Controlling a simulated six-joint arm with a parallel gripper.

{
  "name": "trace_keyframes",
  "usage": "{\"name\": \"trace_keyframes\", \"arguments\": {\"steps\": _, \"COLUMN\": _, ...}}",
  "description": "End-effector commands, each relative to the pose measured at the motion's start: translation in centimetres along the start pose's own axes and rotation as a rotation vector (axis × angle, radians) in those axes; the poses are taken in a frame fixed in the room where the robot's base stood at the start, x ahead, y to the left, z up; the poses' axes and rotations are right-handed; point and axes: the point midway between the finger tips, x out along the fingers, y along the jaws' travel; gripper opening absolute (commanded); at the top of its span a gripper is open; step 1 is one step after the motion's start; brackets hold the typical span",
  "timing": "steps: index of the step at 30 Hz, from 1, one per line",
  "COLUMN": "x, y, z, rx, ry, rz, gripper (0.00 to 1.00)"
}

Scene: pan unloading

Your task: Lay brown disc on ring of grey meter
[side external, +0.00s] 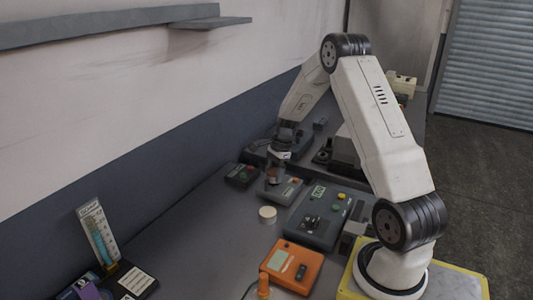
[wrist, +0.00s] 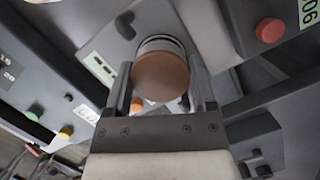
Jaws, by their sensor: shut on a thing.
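My gripper (side external: 275,166) is shut on the brown disc (side external: 272,171), low over the work. In the wrist view the disc (wrist: 161,77) sits between the two fingers of my gripper (wrist: 161,92), its round face towards the camera. A silvery round edge shows just behind it; I cannot tell whether this is the ring. A grey meter (side external: 287,190) with a reddish button stands below the disc in the side view. Its ring is largely hidden by the gripper and disc. I cannot tell whether the disc touches it.
A white round piece (side external: 267,213) stands on the bench in front of the meter. A larger grey device (side external: 318,219) is to the right, an orange one (side external: 292,266) in front. A dark box (side external: 242,175) stands to the left.

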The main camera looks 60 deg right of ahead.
Motion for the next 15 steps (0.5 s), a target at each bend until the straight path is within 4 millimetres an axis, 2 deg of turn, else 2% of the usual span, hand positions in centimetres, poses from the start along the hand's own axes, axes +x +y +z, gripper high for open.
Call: {"name": "trace_keyframes", "arguments": {"steps": 15, "x": 0.65, "y": -0.03, "z": -0.18, "rx": 0.0, "ry": 0.0, "rz": 0.0, "gripper": 0.0}}
